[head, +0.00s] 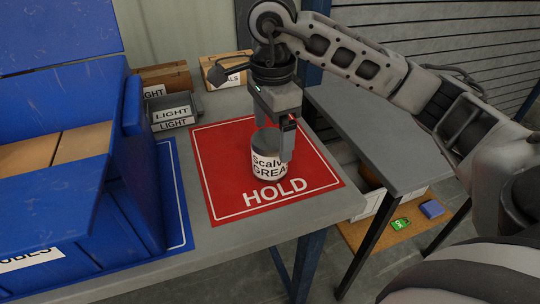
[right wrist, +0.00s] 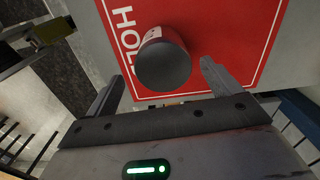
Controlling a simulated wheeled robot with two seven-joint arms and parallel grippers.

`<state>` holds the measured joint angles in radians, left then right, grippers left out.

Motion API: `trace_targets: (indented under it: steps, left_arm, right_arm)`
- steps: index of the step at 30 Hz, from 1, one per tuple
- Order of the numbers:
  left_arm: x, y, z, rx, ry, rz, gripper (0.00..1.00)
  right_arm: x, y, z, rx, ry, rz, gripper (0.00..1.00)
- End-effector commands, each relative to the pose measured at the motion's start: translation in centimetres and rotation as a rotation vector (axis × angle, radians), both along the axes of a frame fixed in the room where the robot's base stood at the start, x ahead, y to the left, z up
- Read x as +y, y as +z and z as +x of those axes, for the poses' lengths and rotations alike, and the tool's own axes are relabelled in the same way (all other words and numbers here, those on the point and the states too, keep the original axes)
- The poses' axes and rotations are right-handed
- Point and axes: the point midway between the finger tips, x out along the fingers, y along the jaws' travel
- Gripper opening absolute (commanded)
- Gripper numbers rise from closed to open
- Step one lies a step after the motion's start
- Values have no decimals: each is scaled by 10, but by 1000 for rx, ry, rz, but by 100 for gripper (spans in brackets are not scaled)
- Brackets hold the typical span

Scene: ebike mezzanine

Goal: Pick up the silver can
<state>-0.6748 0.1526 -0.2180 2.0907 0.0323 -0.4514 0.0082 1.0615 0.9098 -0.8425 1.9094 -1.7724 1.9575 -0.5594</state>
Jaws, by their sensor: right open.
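The silver can (head: 268,164) stands upright on the red HOLD mat (head: 225,155), with a white label reading "Scalv… GREA…". My right gripper (head: 274,142) comes down from above, its fingers at the can's upper part, one finger covering part of its right side. In the right wrist view the can (right wrist: 163,62) shows its dark round end, lying between the lines of the two open fingers (right wrist: 160,85), with a gap on each side. Contact cannot be seen. My left gripper is not in view.
A blue bin (head: 140,180) with cardboard boxes stands at the left on a blue mat. Grey LIGHT trays (head: 172,112) and cardboard boxes (head: 225,68) are behind. The grey table's (head: 335,205) right edge is near the mat. A lower shelf holds a green item (head: 401,224).

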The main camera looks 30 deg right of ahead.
Motion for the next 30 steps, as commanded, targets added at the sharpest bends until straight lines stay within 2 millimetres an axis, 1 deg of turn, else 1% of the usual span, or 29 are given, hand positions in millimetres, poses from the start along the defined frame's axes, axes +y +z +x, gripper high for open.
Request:
trace_targets:
  steps: [2, 6, 10, 14, 20, 21, 23, 24, 26, 27, 30]
  left_arm:
    - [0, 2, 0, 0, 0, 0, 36]
    - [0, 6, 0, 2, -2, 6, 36]
    - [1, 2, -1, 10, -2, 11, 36]
    - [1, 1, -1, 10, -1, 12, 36]
    - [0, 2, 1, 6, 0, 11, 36]
    - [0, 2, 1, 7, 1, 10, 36]
    - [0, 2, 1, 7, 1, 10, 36]
    - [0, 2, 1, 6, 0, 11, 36]
    - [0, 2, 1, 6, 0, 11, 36]
    - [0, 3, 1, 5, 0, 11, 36]
    - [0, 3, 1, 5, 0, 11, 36]
  right_arm:
    - [0, -6, 0, 3, 0, 0, 89]
    - [1, -27, 3, 6, 0, 0, 89]
    - [1, -45, 4, 4, 0, 1, 89]
    - [1, -52, 4, 1, 1, 0, 89]
    - [1, -52, 4, 0, 1, 1, 89]
    - [1, -52, 4, 0, 1, 1, 78]
    - [1, -52, 4, 0, 0, 1, 61]
    - [1, -52, 4, 0, 0, 1, 50]
    - [1, -52, 4, 0, 0, 1, 34]
    - [1, -52, 4, 0, 0, 1, 32]
    - [1, -51, 5, -1, 0, 1, 32]
